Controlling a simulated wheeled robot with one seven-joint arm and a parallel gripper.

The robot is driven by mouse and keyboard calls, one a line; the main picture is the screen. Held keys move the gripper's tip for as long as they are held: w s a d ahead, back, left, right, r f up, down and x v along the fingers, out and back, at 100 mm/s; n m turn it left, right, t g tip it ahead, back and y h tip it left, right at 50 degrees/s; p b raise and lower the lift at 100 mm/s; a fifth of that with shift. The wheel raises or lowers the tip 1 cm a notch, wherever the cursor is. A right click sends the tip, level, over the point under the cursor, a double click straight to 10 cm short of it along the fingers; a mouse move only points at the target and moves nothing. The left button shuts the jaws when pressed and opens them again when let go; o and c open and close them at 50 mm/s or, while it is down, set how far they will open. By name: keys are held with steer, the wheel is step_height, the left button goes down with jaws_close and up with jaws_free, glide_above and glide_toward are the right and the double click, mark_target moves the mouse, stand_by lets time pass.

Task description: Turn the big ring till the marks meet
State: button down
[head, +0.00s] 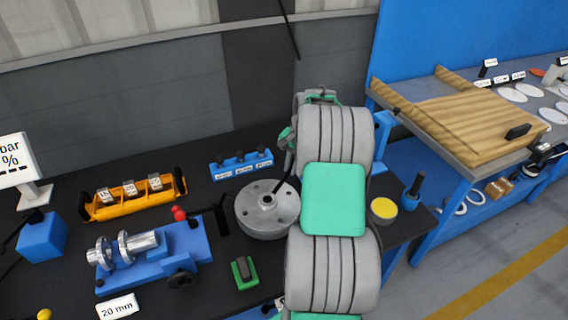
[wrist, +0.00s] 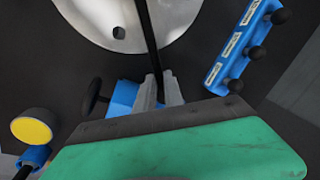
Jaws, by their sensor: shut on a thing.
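The big ring, a grey round flange with bolt holes and a raised hub (head: 258,220), lies on the dark bench left of my arm. Its pale face also shows at the top of the wrist view (wrist: 95,18). A thin black bar (head: 281,178) rises from the hub toward my arm. In the wrist view my gripper (wrist: 160,80) is shut on the end of this black bar (wrist: 150,38), which runs across the ring's face. My arm hides my gripper and the ring's right edge in the head view. I cannot make out any marks on the ring.
A blue rack with black knobs (head: 226,170) stands behind the ring. A yellow-topped pad (head: 383,208) is right of my arm.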

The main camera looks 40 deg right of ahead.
steer(key=shift+s+d+m, duration=0.2)
steer(key=shift+s+m, duration=0.25)
steer(key=shift+s, duration=0.1)
steer(key=shift+s+d+m, duration=0.15)
steer(key=shift+s+m, duration=0.3)
steer(key=shift+s, duration=0.05)
steer(key=c, duration=1.5)
jaws_free()
steer(key=shift+o, duration=0.2)
steer(key=shift+r, duration=0.1)
step_height(320, 180, up, 8)
steer(key=s, duration=0.1)
steer(key=shift+s+d+f+b, duration=0.2)
steer(key=shift+f+b, duration=0.05)
steer(key=shift+b, duration=0.2)
